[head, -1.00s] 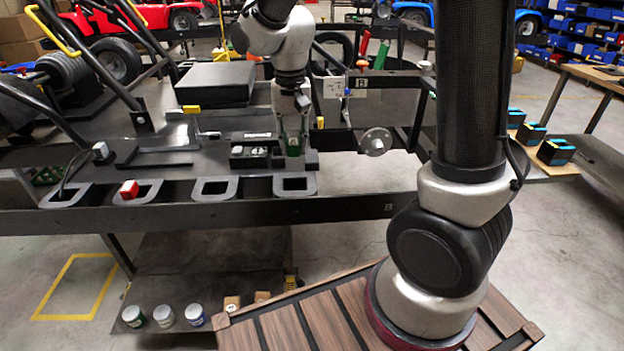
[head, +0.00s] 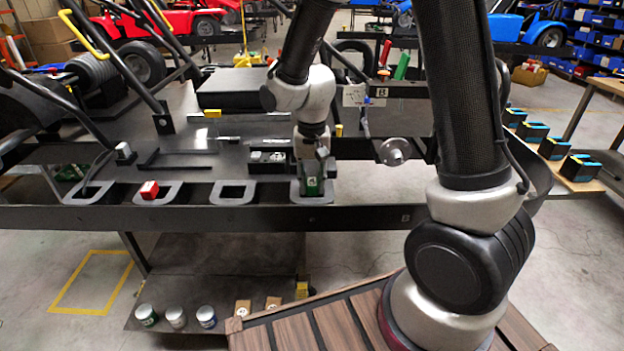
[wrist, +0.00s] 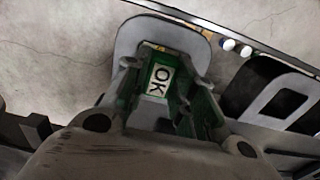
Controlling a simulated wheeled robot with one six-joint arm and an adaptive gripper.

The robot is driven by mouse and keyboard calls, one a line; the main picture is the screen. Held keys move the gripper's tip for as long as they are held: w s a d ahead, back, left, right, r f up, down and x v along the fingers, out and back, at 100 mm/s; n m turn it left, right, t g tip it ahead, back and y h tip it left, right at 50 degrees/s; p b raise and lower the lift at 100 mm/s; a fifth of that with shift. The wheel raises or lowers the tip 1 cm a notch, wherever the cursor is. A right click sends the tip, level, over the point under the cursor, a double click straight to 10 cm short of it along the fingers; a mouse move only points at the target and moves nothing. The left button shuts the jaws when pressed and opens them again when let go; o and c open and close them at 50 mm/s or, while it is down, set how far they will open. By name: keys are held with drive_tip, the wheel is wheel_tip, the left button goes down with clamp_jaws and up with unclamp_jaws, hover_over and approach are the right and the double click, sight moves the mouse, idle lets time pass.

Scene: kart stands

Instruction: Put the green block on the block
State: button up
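The green block (head: 312,187) is at the rightmost grey frame (head: 298,197) on the front edge of the bench. My gripper (head: 314,177) is above it, with its fingers around it. In the wrist view the green block (wrist: 160,78) shows a white "OK" label between my fingers, over the pale grey frame (wrist: 128,42). I cannot tell whether the block touches the frame. A red block (head: 149,190) sits at another grey frame farther left. My fingers hide part of the green block.
A black box (head: 238,88) stands farther back. A round metal knob (head: 395,151) is to the right. Cans (head: 176,317) stand on the lower shelf.

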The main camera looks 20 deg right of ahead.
sight(311, 181)
drive_tip(key=o, duration=0.4)
wheel_tip(311, 181, up, 12)
drive_tip(key=f, duration=0.1)
drive_tip(key=s+d+r+n+t, duration=0.1)
drive_tip(key=s+d+r+t, duration=0.1)
drive_tip(key=s+d+r, duration=0.3)
drive_tip(key=s+d+r+n+t, duration=0.2)
drive_tip(key=s+d+r, duration=0.3)
drive_tip(key=s+d, duration=0.4)
drive_tip(key=shift+s+d+r+n, duration=0.3)
drive_tip(key=shift+s+d, duration=0.05)
drive_tip(key=shift+s, duration=2.2)
